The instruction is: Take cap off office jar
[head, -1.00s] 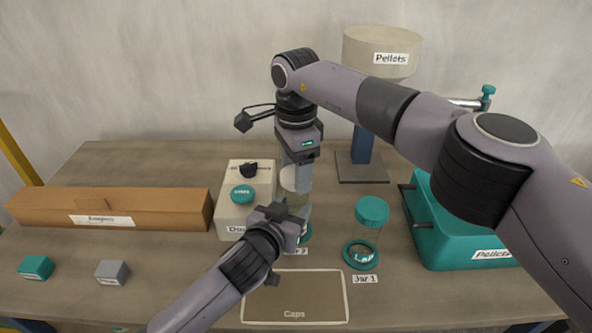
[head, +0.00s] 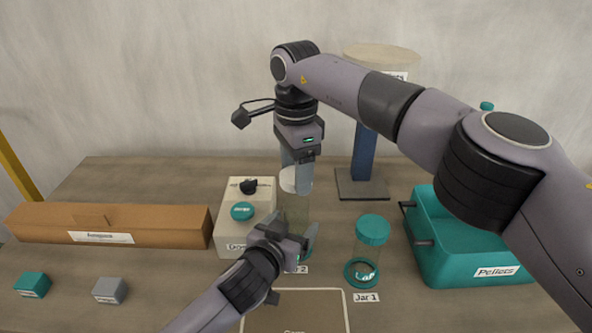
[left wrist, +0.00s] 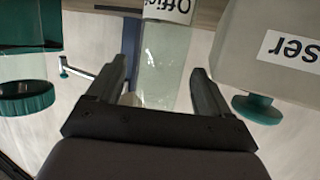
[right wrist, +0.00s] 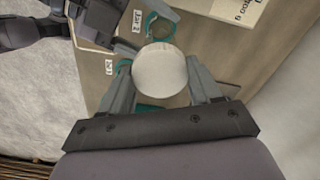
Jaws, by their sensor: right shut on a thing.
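The office jar (head: 297,212) is a clear glass jar standing upright at the Jar 2 spot. Its upside-down "Office" label (left wrist: 166,10) shows in the left wrist view. My left gripper (head: 301,238) is around the jar, with narrow gaps between its fingers and the glass. My right gripper (head: 298,172) is shut on the round white cap (right wrist: 160,70), directly above the jar. The cap (head: 290,181) also shows in the head view. The jar's rim is not clear, so I cannot tell the exact gap to the cap.
A teal-capped jar (head: 372,231) stands at Jar 1, to the right. The doser box (head: 231,222) is close on the left. The Caps area (head: 293,312) at the front is clear. A teal pellets bin (head: 465,255) stands at the right.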

